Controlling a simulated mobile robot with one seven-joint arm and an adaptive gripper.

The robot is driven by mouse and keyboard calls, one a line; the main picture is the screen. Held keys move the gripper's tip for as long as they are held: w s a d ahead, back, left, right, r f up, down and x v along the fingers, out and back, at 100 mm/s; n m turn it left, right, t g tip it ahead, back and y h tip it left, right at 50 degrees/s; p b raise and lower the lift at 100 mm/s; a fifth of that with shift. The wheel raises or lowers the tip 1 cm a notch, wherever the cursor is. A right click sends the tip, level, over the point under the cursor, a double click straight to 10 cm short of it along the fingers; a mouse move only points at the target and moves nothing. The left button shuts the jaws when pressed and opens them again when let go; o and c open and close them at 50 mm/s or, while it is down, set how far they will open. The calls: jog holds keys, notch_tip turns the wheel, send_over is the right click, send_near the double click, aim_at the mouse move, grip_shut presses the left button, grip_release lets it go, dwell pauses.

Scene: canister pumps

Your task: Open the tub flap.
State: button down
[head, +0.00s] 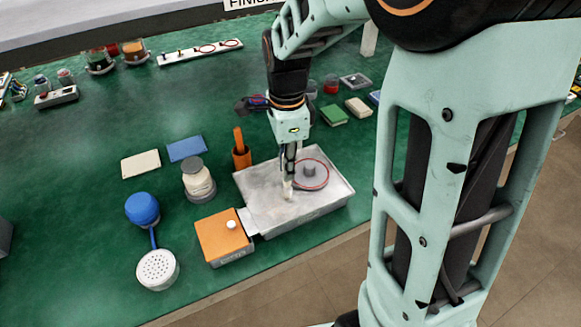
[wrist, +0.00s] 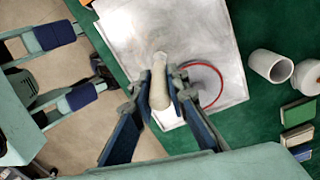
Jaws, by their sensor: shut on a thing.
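The tub (head: 232,262) is a small grey box at the front edge of the table. Its orange flap (head: 215,238) lies flat over the top, looking closed, with a white knob (head: 231,225) near its right side. My gripper (head: 288,188) points down over the metal tray, to the right of and behind the tub. In the wrist view its fingers are shut on a pale beige, rounded stick-like piece (wrist: 159,82). That piece is above or touching the tray; I cannot tell which. The tub is not recognisable in the wrist view.
An orange holder (head: 241,158), a cream canister (head: 198,182) and a blue-topped pump with a white perforated head (head: 157,269) stand nearby.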

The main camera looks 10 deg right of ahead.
jog(key=c, duration=1.9)
grip_release()
jog(key=shift+f, duration=0.1)
